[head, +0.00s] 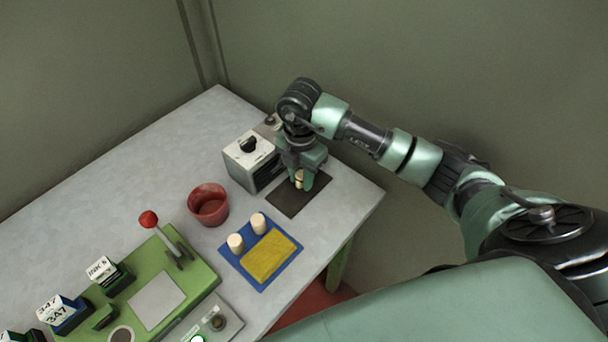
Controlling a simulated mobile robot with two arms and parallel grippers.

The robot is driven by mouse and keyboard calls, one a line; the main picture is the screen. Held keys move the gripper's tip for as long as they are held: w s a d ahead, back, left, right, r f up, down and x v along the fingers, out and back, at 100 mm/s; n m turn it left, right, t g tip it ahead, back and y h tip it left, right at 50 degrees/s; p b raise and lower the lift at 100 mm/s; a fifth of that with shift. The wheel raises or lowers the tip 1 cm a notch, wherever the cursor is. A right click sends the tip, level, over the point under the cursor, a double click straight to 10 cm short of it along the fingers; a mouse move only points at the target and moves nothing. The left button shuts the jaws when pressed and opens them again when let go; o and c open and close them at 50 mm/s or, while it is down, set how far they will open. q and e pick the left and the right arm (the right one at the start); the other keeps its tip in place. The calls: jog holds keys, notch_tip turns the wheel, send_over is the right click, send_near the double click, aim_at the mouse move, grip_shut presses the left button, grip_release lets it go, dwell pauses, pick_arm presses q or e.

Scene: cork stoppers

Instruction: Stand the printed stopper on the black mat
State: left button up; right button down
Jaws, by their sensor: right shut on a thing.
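The black mat (288,206) lies on the table near its right corner. My right gripper (299,181) is over the mat, pointing down, and is shut on a small pale stopper (299,177). The stopper looks upright between the fingers; whether its base touches the mat I cannot tell, and any print on it is too small to make out. Two more pale stoppers, one on the left (235,243) and one on the right (258,223), stand on a blue tray (263,285) beside a yellow pad. My left gripper is not in view.
A white box with a black knob (246,148) stands close to the left of my right gripper. A red cup (208,204) is left of the mat. A green press with a red-balled lever (149,219) and several stamps fill the front left. The table's back left is clear.

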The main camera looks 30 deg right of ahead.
jog(key=shift+s+a, duration=0.1)
jog(key=shift+a, duration=0.35)
jog(key=c, duration=1.4)
grip_release()
jog(key=shift+o, duration=1.3)
jog(key=shift+f, duration=0.1)
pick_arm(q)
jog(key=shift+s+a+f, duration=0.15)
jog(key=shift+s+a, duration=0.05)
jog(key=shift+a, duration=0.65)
pick_arm(e)
jog(key=shift+d, duration=0.2)
